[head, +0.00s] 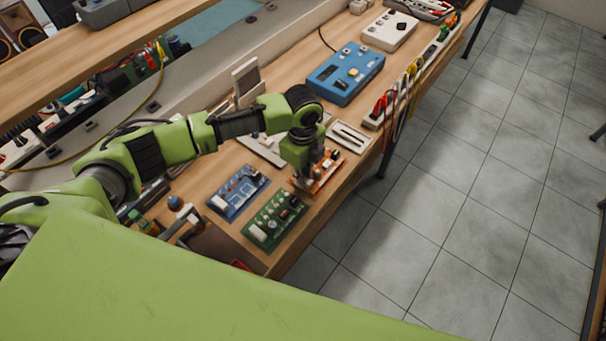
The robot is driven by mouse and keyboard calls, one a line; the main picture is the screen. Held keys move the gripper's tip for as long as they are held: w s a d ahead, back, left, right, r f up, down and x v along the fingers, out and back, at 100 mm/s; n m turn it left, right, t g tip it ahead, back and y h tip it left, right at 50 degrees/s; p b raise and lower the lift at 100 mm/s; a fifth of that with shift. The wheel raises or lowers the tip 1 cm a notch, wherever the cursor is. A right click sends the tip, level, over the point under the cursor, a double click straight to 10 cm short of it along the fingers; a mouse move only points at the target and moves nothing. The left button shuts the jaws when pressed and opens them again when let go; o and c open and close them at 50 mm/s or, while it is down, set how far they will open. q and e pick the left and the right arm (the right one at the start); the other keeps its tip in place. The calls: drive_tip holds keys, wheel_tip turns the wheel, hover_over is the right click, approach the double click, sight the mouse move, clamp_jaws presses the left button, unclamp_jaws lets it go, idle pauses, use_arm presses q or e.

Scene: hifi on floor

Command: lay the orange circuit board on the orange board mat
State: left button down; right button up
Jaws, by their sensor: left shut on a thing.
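The orange circuit board (329,167) is near the front edge of the wooden bench, right of the green board. My left gripper (304,171) reaches down over it from above and is shut on it, covering its left part. I cannot tell whether the board touches the bench or is held just above it. I cannot make out the orange board mat; it may be hidden under the board or my arm. My right gripper is out of view.
A blue circuit board (238,192) and a green circuit board (274,220) lie left of my gripper. A white slotted holder (348,136) is close behind on the right. A blue instrument box (345,73) and hanging cables (385,105) stand farther along the bench.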

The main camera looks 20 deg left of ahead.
use_arm(q)
drive_tip(key=shift+f+p, duration=0.1)
drive_tip(key=shift+p, duration=0.2)
idle(0.6)
drive_tip(key=c, duration=2)
unclamp_jaws()
drive_tip(key=shift+o, duration=0.2)
drive_tip(key=o, duration=0.4)
drive_tip(key=shift+r+p, duration=3.05)
